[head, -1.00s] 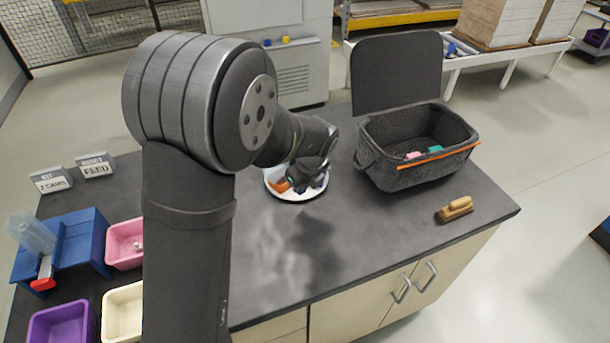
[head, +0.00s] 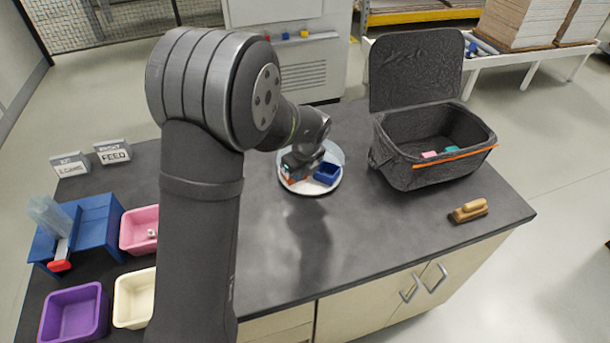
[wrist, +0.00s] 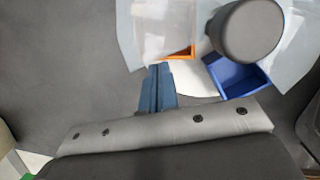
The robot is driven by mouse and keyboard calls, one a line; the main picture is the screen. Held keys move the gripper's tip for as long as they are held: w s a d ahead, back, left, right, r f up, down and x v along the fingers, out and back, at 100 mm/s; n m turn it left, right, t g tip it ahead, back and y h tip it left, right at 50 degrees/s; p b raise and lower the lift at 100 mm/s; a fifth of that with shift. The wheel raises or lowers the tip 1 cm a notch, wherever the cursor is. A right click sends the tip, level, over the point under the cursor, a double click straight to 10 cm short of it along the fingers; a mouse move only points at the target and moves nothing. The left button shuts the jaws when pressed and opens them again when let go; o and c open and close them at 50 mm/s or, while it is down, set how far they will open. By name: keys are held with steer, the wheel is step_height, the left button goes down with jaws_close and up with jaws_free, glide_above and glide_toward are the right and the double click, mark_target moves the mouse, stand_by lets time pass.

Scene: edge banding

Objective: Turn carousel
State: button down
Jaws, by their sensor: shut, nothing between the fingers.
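The carousel (head: 297,189) is a round white disc on the dark worktop, with small bins and a clear curved guard. An open blue bin (head: 327,173) sits on its right side. My gripper (head: 300,168) is over the carousel's left part and hides much of it. In the wrist view, the blue gripper fingers (wrist: 158,74) are together with nothing between them. Their tips are beside an orange-edged clear bin (wrist: 168,35); I cannot tell if they touch it. The blue bin (wrist: 238,76) and a grey round post (wrist: 247,30) are to the right.
A black lidded basket (head: 425,168) stands right of the carousel, with a wooden-handled brush (head: 469,210) in front. Pink (head: 139,230), purple (head: 74,312) and cream bins (head: 133,299) and a blue dispenser (head: 92,228) are at left. The front middle worktop is clear.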

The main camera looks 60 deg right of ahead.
stand_by(0.3)
steer(key=s+a, duration=0.1)
steer(key=s+a+r, duration=0.1)
steer(key=s, duration=0.1)
steer(key=shift+s+a, duration=0.2)
steer(key=shift+a, duration=0.05)
steer(key=v, duration=0.8)
steer(key=m+t+h, duration=0.3)
steer(key=t+h, duration=0.1)
steer(key=t, duration=0.1)
glide_toward(300, 184)
steer(key=f, duration=0.1)
steer(key=w+f, duration=0.1)
steer(key=f, duration=0.1)
steer(key=shift+w+d+f, duration=0.1)
steer(key=shift+d, duration=0.05)
steer(key=shift+w+d, duration=0.75)
steer(key=shift+w, duration=0.25)
steer(key=shift+w+d, duration=0.5)
steer(key=shift+w, duration=0.1)
